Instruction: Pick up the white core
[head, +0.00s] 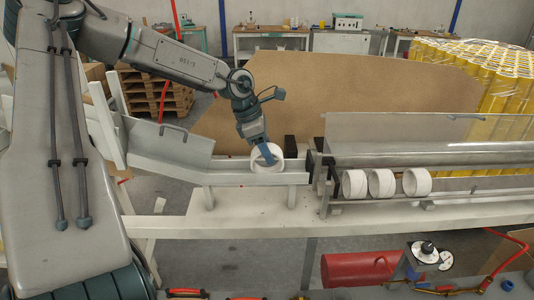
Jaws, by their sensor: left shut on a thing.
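A white core (259,163), a short hollow ring, sits at the right end of the light grey chute (225,172). My left gripper (267,155) reaches down to it from above, with a blue finger in its opening. The gripper is shut on the core's wall. The core seems to be at the chute's level; whether it touches the chute is hard to tell. My right gripper is not in view.
Several more white cores (382,183) stand in a row in front of the metal roller (430,152). A dark bracket (317,170) stands right of the held core. A red cylinder (357,270) lies below the white bench (260,223). Yellow rolls (470,75) are stacked at the back right.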

